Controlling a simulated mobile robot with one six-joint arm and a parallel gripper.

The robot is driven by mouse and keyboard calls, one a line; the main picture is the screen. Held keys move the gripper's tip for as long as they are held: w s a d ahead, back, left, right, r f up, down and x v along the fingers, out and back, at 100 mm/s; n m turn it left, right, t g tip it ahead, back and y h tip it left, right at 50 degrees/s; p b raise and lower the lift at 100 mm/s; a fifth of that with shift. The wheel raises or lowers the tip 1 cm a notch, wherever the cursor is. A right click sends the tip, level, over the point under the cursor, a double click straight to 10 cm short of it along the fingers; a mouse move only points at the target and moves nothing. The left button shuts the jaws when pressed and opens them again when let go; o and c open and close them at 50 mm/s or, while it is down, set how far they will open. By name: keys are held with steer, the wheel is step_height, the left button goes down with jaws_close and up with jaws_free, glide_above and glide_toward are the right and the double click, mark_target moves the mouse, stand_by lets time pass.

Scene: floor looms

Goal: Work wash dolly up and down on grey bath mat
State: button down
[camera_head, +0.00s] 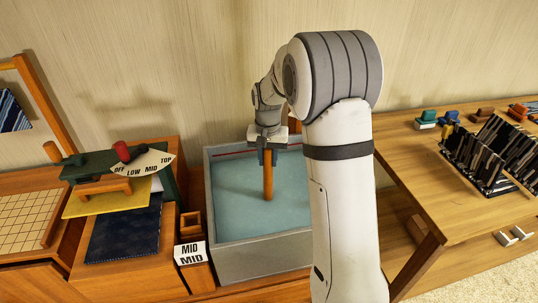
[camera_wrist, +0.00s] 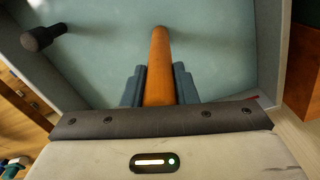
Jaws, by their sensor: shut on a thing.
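The wash dolly (camera_head: 268,183) shows as an orange-brown wooden handle, roughly upright, with its lower end in the pale blue-green water of the grey bath (camera_head: 245,264). My gripper (camera_head: 265,157) is shut on the upper part of this handle. In the wrist view the dolly (camera_wrist: 159,55) runs out between the two blue-grey fingers of my gripper (camera_wrist: 159,86) towards the bath's floor. I cannot make out the dolly's lower end or a separate mat under the water. My arm hides the right part of the bath in the head view.
A dial plate (camera_head: 145,166) marked OFF, LOW, MID, TOP and a MID card (camera_head: 190,253) are left of the bath. A dark knobbed thing (camera_wrist: 42,37) shows at the bath's edge. A wooden bench (camera_head: 430,180) with a black rack (camera_head: 490,155) stands right.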

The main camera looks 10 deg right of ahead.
steer(key=shift+f, duration=0.65)
steer(key=shift+f+b, duration=0.45)
steer(key=shift+b, duration=0.1)
step_height(320, 180, up, 10)
steer(key=p, duration=0.7)
steer(key=shift+r, duration=0.15)
steer(key=shift+f, duration=0.25)
step_height(320, 180, down, 9)
steer(key=b, duration=0.6)
steer(key=shift+r, duration=0.1)
